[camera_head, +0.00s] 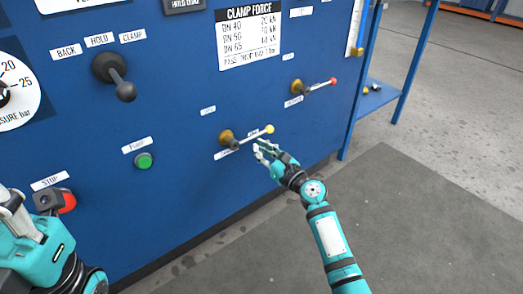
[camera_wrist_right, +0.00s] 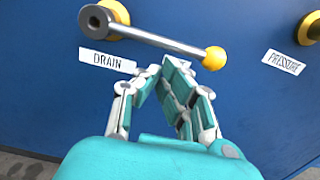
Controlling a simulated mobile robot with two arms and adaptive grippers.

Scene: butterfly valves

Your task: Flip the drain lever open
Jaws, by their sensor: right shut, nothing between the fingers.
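The drain lever (camera_head: 252,135) is a thin metal rod with a yellow ball end on a brass-coloured valve hub, on the blue panel. It points right and slightly up in the head view. The lever (camera_wrist_right: 165,41) crosses the top of the right wrist view, above a "DRAIN" label (camera_wrist_right: 107,60). My right gripper (camera_head: 258,149) is shut and empty, just below the lever near its ball end. In the wrist view its fingertips (camera_wrist_right: 160,68) sit just under the rod; contact cannot be told. My left gripper (camera_head: 22,215) is at the lower left, partly cut off.
A second lever (camera_head: 318,86) with a red tip is up and right of the drain lever. A black-knobbed handle (camera_head: 118,80), a green button (camera_head: 144,161) and a red stop button (camera_head: 67,201) are on the panel. Open floor (camera_head: 420,220) lies at right.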

